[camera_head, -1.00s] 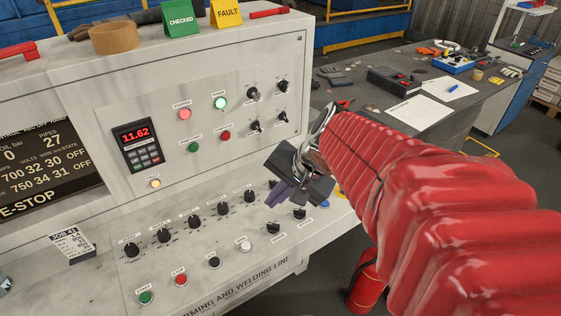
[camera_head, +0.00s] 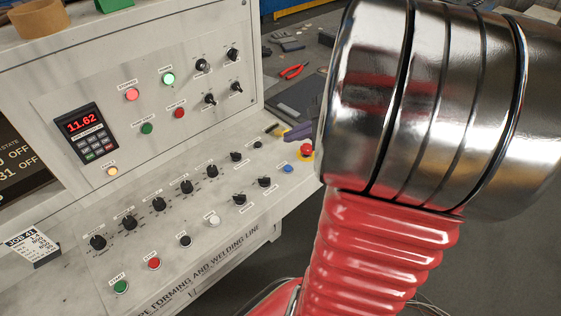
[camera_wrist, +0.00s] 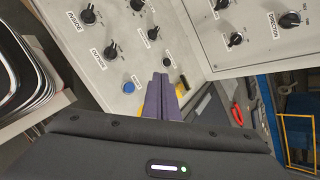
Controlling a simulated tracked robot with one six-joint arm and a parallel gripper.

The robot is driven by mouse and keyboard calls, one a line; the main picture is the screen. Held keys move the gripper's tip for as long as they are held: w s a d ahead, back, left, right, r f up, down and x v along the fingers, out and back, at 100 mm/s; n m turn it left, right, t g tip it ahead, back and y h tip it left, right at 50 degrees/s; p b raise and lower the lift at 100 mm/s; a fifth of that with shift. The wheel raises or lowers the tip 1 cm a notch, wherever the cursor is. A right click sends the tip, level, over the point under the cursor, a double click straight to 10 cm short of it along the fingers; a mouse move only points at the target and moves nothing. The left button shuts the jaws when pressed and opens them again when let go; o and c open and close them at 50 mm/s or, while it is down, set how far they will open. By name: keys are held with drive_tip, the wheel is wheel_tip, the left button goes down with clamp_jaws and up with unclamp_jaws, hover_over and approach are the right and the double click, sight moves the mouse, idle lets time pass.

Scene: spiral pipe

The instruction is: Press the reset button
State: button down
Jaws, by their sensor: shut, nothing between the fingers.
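The control panel (camera_head: 72,281) has a sloped front ledge with knobs and buttons. A blue button (camera_head: 288,169) sits near the ledge's right end; its label is too small to read. It also shows in the wrist view (camera_wrist: 129,87), left of my fingers. A white button (camera_head: 214,220) and a black one (camera_head: 185,241) sit further left in the front row. My gripper (camera_head: 298,132) shows its purple fingertips past the ledge's right end, partly hidden by my arm. In the wrist view my gripper (camera_wrist: 160,97) has its fingers together and empty, apart from the blue button.
A red mushroom button (camera_head: 306,150) on a yellow base stands close to my fingertips and the blue button. Black knobs (camera_head: 240,199) stand left of the blue button. Red-handled pliers (camera_head: 293,71) lie on the dark bench behind.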

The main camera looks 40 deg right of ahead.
drive_tip(key=shift+f, duration=4.4)
drive_tip(key=shift+f, duration=0.75)
drive_tip(key=shift+r, duration=0.8)
drive_tip(key=shift+r, duration=2.5)
